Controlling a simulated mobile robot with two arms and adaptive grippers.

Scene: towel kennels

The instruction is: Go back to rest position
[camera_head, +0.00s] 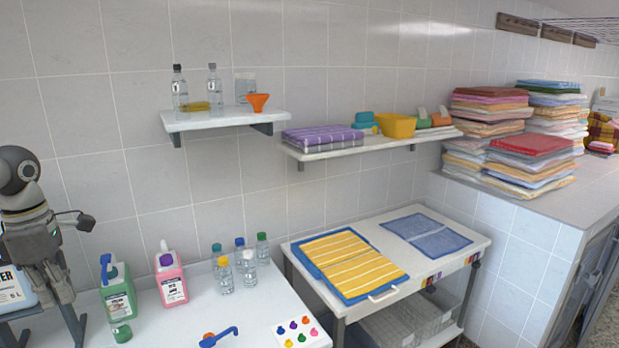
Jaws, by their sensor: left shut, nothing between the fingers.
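My left gripper (56,285) hangs at the left edge of the head view, pointing down. It is shut and holds nothing. It is in front of the left end of a white table (245,309), and part of a white canister (14,290) shows behind it. A green bottle with a blue handle (118,292) stands to its right, apart from it. My right gripper is not in view.
A pink bottle (171,280) and several clear bottles (246,266) stand on the table. A white cart (468,240) holds a yellow striped towel (352,262) and blue cloths (425,233). Wall shelves (225,118) hang above. Towel stacks (490,120) stand on a tiled counter.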

